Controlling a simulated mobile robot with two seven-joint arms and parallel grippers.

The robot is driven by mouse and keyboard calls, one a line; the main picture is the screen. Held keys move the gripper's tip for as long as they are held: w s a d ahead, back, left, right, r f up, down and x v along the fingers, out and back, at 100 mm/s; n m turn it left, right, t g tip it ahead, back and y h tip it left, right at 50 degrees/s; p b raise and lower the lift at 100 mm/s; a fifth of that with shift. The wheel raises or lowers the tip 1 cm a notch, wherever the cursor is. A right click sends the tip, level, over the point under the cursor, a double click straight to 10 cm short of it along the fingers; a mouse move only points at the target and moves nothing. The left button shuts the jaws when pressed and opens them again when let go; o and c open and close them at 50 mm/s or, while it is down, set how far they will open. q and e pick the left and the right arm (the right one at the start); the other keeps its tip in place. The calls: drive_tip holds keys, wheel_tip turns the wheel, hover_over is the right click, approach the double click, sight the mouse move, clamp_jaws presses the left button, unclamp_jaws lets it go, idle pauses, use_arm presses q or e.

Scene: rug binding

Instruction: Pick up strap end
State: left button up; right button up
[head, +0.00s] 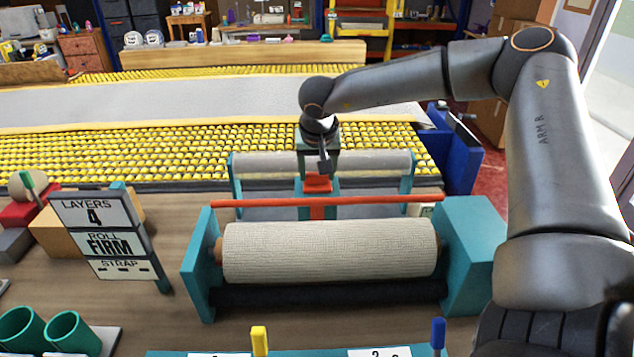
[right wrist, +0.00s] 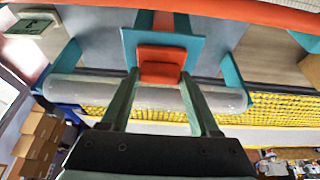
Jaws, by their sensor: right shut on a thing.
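The strap end is an orange-red tab (head: 318,184) at a teal holder (head: 333,190) behind the roll. It also shows in the right wrist view (right wrist: 160,62). My right gripper (head: 318,172) reaches down from above and is shut on the tab. In the right wrist view its two green fingers (right wrist: 160,74) stand on either side of the tab. An orange-red strip runs from the tab toward the roller frame. I cannot tell whether the tab is lifted off its holder. My left gripper is not in view.
A cream rug roll (head: 330,250) sits in a teal frame (head: 467,250), with an orange-red bar (head: 320,202) along its back. A sign (head: 100,220) reads layers 4, roll firm, strap. Teal cups (head: 70,333) stand at front left. A yellow roller bed (head: 80,150) lies behind.

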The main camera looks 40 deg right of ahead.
drive_tip(key=c, duration=0.7)
drive_tip(key=shift+c, duration=0.6)
drive_tip(key=shift+r, duration=0.15)
